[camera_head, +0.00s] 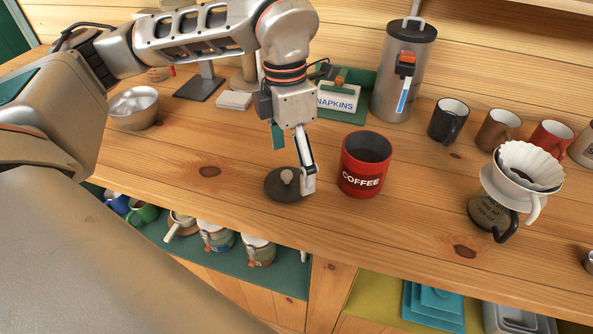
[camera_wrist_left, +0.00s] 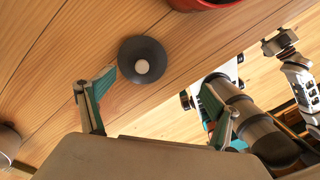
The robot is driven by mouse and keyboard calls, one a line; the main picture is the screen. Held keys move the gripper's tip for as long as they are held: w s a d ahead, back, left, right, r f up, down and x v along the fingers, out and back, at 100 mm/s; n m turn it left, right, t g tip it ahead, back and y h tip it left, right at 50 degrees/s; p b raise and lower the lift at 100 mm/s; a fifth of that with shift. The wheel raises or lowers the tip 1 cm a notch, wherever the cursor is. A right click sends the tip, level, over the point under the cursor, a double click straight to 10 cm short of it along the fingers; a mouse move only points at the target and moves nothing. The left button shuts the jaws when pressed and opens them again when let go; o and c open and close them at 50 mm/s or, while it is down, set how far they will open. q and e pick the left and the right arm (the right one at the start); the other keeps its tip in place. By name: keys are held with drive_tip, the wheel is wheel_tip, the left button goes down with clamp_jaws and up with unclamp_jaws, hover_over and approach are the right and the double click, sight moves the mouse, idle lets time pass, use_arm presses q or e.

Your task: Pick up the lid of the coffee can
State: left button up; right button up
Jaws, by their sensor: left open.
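The dark round lid (camera_head: 271,189) with a pale knob lies flat on the wooden counter, just left of the red coffee can (camera_head: 361,182). The can stands upright and its top is uncovered. My left gripper (camera_head: 293,167) is over the lid, fingers down and spread, with one fingertip by the lid's right edge. In the left wrist view the lid (camera_wrist_left: 142,60) shows between and beyond the open fingers (camera_wrist_left: 155,85), which hold nothing. The can's red rim (camera_wrist_left: 205,4) is cut off at the top. A small distant arm end (camera_wrist_left: 280,42) there may be my right gripper; its jaws are unclear.
A coffee dripper stand (camera_head: 525,175) and several mugs (camera_head: 449,121) stand to the right. A tall metal dispenser (camera_head: 405,75) and a napkin holder (camera_head: 340,98) are behind. A metal bowl (camera_head: 134,107) is at left. The counter's front edge runs close below the lid.

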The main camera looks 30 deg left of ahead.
sight(286, 174)
use_arm(q)
drive_tip(key=shift+w+a+r+n+t+y, duration=0.15)
drive_tip(key=shift+w+a+r+y, duration=0.15)
drive_tip(key=shift+a, duration=0.3)
drive_tip(key=shift+w+a+r+n+t+y, duration=0.1)
drive_tip(key=shift+w+a+r+n+t, duration=0.1)
drive_tip(key=shift+w+a, duration=0.3)
wheel_tip(286, 174, down, 8)
drive_tip(key=shift+a+r, duration=0.1)
drive_tip(key=shift+r, duration=0.15)
drive_tip(key=shift+s, duration=0.1)
drive_tip(key=c, duration=1.8)
drive_tip(key=shift+f, duration=0.1)
drive_tip(key=c, duration=0.4)
